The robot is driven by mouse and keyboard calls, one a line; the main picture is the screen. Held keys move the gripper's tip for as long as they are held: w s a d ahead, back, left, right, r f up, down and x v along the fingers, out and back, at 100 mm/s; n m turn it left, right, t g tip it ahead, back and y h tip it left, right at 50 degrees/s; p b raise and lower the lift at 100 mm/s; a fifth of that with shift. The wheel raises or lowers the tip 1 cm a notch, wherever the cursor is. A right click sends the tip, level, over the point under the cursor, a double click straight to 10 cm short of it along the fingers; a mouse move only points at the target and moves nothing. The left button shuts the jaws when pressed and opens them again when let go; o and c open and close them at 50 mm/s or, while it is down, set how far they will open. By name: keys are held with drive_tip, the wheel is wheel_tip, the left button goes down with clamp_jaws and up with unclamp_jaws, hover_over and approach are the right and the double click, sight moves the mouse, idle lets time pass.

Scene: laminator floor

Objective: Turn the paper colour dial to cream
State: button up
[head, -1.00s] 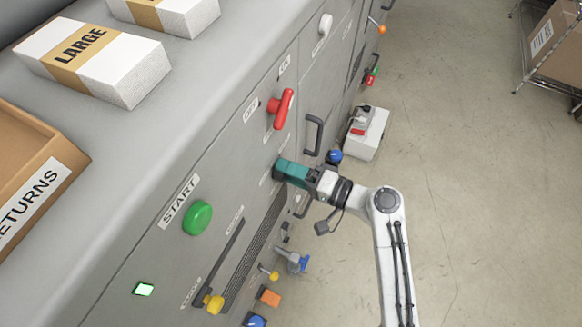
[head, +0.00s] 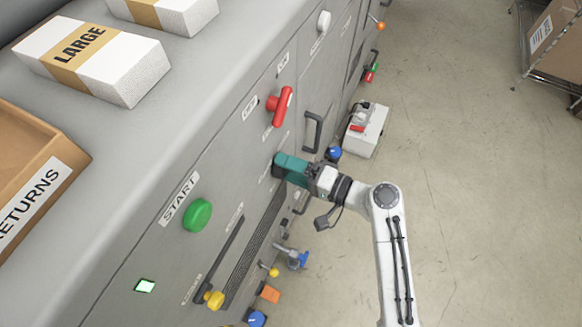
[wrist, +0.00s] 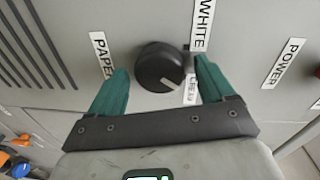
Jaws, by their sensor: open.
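The paper colour dial (wrist: 158,68) is a round black knob on the grey panel, seen in the wrist view. Its pale pointer mark is on the lower right of its face, towards the partly covered CREAM label (wrist: 191,92). The WHITE label (wrist: 203,25) is at its upper right and the PAPER label (wrist: 100,52) at its left. My gripper (wrist: 160,84) is open, its teal fingers on either side of the dial; I cannot tell whether they touch it. In the head view, my gripper (head: 277,164) is at the panel and hides the dial.
A red handle (head: 281,105) is above my gripper and a black pull handle (head: 312,131) beside it. The green START button (head: 198,215) and a yellow slider knob (head: 213,300) are lower left. A white box (head: 367,131) stands on the floor. Open floor lies right.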

drive_tip(key=f+v, duration=0.1)
drive_tip(key=v, duration=0.9)
drive_tip(key=shift+d+r, duration=0.4)
drive_tip(key=shift+r, duration=0.15)
drive_tip(key=shift+s, duration=0.2)
